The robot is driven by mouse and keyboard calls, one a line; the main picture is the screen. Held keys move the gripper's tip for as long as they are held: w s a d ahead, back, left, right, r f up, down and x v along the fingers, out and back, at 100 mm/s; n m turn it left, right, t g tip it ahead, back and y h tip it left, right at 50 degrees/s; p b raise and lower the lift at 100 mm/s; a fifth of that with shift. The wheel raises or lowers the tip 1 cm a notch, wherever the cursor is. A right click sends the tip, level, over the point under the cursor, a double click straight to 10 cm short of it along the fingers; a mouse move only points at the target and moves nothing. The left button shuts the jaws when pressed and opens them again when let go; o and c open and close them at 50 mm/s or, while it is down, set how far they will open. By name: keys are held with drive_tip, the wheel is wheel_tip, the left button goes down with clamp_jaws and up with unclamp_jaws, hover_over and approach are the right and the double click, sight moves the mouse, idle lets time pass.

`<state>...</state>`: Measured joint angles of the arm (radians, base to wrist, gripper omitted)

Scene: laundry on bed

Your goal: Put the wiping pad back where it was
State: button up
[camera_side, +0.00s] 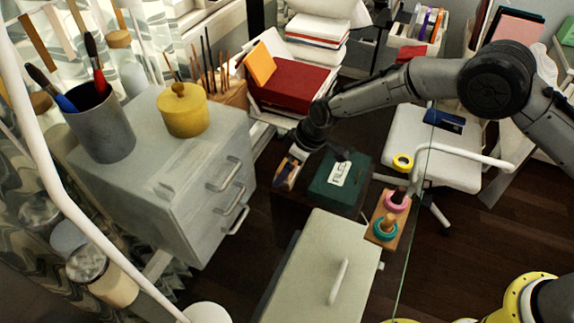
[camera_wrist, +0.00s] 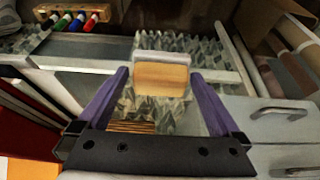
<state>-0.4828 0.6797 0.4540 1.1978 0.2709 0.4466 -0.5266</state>
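The wiping pad (camera_wrist: 161,78) is a small block with a wood-coloured face and a pale grey-white strip along its top. The pad's exact contact with the fingers is hard to make out there. In the wrist view, patterned fabric shows behind the pad.
A grey drawer cabinet (camera_side: 155,185) with protruding handles stands left of my gripper. The green box (camera_side: 338,185) is close on the right, and red books (camera_side: 292,90) are behind. A wooden tray of markers (camera_wrist: 75,20) shows upper left in the wrist view.

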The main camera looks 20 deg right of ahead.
drive_tip(key=shift+r, duration=0.1)
drive_tip(key=shift+r, duration=0.25)
drive_tip(key=v, duration=1.1)
drive_tip(key=shift+s+d+r, duration=0.15)
drive_tip(key=shift+r, duration=0.15)
